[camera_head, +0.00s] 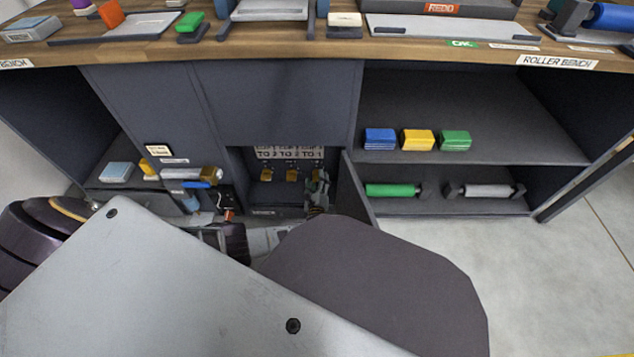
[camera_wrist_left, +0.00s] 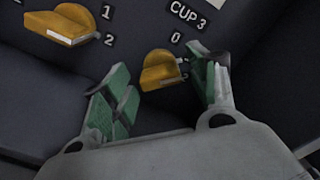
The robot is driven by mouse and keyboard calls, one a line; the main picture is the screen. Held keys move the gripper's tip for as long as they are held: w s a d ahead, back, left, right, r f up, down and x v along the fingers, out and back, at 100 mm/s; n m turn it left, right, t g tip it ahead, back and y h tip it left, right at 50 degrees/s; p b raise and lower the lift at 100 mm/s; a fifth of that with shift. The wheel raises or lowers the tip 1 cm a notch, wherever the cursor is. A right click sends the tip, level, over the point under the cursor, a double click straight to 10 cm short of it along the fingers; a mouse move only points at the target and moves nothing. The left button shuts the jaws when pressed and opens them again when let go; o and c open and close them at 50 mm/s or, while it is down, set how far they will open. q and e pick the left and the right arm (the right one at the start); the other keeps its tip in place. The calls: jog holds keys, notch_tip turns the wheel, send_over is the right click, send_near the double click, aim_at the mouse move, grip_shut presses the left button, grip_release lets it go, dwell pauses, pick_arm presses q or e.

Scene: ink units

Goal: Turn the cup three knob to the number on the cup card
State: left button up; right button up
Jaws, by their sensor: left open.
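The cup three knob (camera_wrist_left: 160,70) is a yellow knob below the "CUP 3" label in the left wrist view. A 0 shows at its upper right; other marks are partly hidden by a finger. My left gripper (camera_wrist_left: 163,85) is open, with its green-padded fingers on either side of this knob; contact cannot be told. In the head view my left gripper (camera_head: 318,188) is at the right of the open cabinet bay, largely covering the knob there. White cards (camera_head: 289,153) hang above the knobs; their text is too small to read surely. My right gripper is not in view.
Another yellow knob (camera_wrist_left: 62,25) with 1 and 2 beside it is left of the cup three knob. An open cabinet door (camera_head: 355,188) stands right of my left gripper. Shelves further right hold coloured blocks (camera_head: 417,140) and rollers (camera_head: 392,190).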

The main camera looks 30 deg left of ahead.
pick_arm(q)
jog(key=shift+s, duration=0.15)
jog(key=v, duration=1.1)
jog(key=shift+s+d, duration=0.2)
jog(key=shift+s, duration=0.15)
jog(key=shift+r, duration=0.1)
dwell(0.6)
